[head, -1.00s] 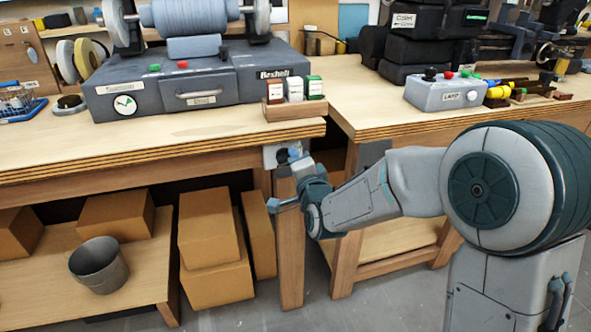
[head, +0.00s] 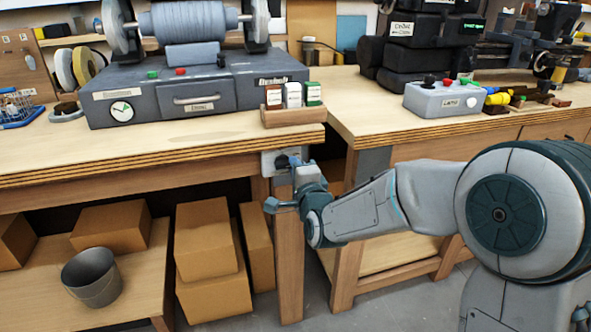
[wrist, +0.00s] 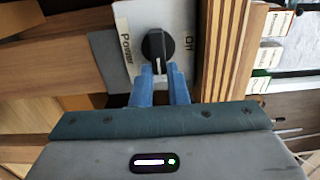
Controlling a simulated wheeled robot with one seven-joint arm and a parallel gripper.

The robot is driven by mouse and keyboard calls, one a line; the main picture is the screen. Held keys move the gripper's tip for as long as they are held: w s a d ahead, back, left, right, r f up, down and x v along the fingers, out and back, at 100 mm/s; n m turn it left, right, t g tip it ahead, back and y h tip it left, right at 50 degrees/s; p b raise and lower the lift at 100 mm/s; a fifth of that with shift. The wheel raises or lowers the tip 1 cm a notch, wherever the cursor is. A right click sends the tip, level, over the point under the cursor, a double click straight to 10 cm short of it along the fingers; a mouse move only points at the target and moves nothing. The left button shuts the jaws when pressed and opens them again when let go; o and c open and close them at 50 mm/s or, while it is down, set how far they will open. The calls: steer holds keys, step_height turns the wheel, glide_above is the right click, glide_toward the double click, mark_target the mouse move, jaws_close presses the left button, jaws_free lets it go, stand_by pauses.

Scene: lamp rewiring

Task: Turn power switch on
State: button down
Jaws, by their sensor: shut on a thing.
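The power switch is a light plate (wrist: 180,18) with a black rotary knob (wrist: 157,43), labelled "Power" on one side and "Off" on the other in the wrist view. In the head view the switch box (head: 268,163) sits under the left bench's front edge, partly hidden by my gripper (head: 287,162). In the wrist view my gripper (wrist: 159,75) has its two blue fingers shut on the near end of the knob. The knob's pointer lies roughly in line with the fingers.
The wooden bench leg (head: 290,255) stands right below the switch. A grey machine (head: 190,95) and a small block rack (head: 293,117) are on the bench above.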

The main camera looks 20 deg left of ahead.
steer(key=c, duration=1.4)
jaws_free()
steer(key=shift+c, duration=0.2)
steer(key=v, duration=1.4)
